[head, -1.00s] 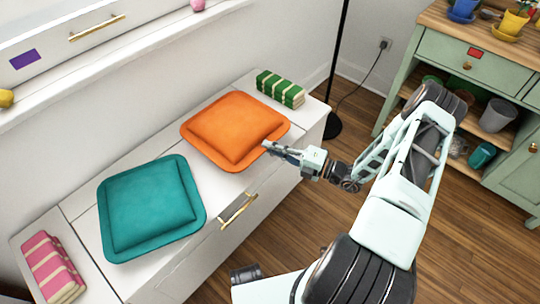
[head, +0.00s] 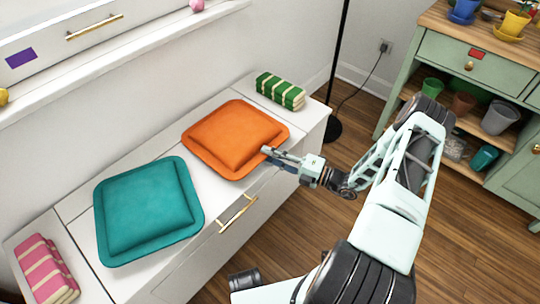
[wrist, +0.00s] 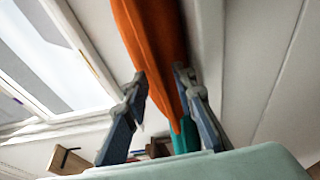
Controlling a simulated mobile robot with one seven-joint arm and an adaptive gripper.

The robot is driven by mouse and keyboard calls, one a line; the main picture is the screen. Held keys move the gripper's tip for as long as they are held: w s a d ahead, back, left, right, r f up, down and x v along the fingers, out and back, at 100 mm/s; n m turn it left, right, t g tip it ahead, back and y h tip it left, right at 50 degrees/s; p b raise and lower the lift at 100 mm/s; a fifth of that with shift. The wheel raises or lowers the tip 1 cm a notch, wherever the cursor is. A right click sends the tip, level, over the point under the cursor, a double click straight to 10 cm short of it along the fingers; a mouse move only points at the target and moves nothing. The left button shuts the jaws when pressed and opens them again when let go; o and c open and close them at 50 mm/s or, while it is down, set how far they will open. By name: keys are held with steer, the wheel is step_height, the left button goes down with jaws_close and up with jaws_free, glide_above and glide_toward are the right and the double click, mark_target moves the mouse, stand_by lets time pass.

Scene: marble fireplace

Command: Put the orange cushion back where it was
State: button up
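The orange cushion (head: 234,137) lies on the white cabinet top (head: 213,196), between the teal cushion and the green striped bundle. My gripper (head: 266,155) is at its front right edge, one finger above the other. In the wrist view the orange cushion (wrist: 155,45) is seen edge-on, with its narrow edge between the two fingers of my gripper (wrist: 161,80). The fingers stand apart, with some light space beside the cushion's edge. Whether a fingertip touches the cushion is hard to tell.
The teal cushion (head: 148,210) lies to the left, with a pink striped bundle (head: 45,268) beyond it. The green striped bundle (head: 280,91) sits at the far right end. A black pole (head: 341,45) and a green cabinet (head: 440,50) stand to the right.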

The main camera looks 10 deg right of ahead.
steer(key=shift+r+p, duration=0.3)
steer(key=p+v, duration=0.1)
steer(key=v, duration=1.1)
steer(key=shift+f, duration=0.15)
